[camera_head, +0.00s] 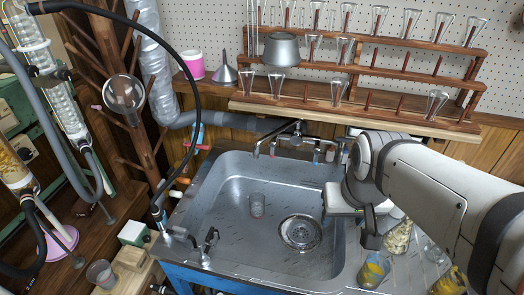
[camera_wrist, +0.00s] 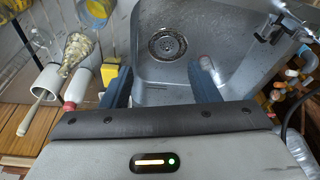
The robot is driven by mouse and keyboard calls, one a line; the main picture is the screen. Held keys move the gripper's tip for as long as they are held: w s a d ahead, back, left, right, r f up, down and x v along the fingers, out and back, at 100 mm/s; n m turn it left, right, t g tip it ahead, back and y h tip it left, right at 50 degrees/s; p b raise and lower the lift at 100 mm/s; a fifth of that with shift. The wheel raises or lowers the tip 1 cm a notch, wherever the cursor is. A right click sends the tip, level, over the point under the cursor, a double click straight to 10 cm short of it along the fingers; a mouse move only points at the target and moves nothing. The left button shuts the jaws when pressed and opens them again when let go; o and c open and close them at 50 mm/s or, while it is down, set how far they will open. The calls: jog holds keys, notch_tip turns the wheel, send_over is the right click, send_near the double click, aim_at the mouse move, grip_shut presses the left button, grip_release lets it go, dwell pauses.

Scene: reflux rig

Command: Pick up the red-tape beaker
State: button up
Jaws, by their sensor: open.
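A small clear beaker (camera_head: 258,205) stands on the floor of the steel sink (camera_head: 215,215), left of the drain, in the head view.
A glass with yellow contents (camera_head: 374,269) and other glassware stand right of the sink. The faucet (camera_head: 290,138) is at the sink's back, below the wooden flask rack (camera_head: 365,70). Another beaker (camera_head: 100,273) is at lower left. The sink's middle is otherwise clear around the drain (camera_head: 300,232).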

jog(key=o, duration=0.5)
jog(key=w+a+f+b, duration=0.2)
jog(key=w+f+b, duration=0.2)
jog(key=w, duration=0.1)
jog(key=w+a+f+n+t+b, duration=0.1)
jog(key=w+a+f+b, duration=0.1)
jog(key=w+f+b, duration=0.2)
jog(key=w+a+f+n+y+b, duration=0.1)
jog(key=w+a+f+b, duration=0.1)
jog(key=w+f+b, duration=0.3)
jog(key=shift+w+a+b, duration=0.15)
jog(key=shift+w+b, duration=0.2)
jog(key=n+t+y+b, duration=0.1)
jog(key=n+t+b, duration=0.1)
jog(key=b, duration=1.3)
send_near(255, 200)
jog(key=shift+b+x, duration=0.85)
jog(key=shift+x, duration=1.45)
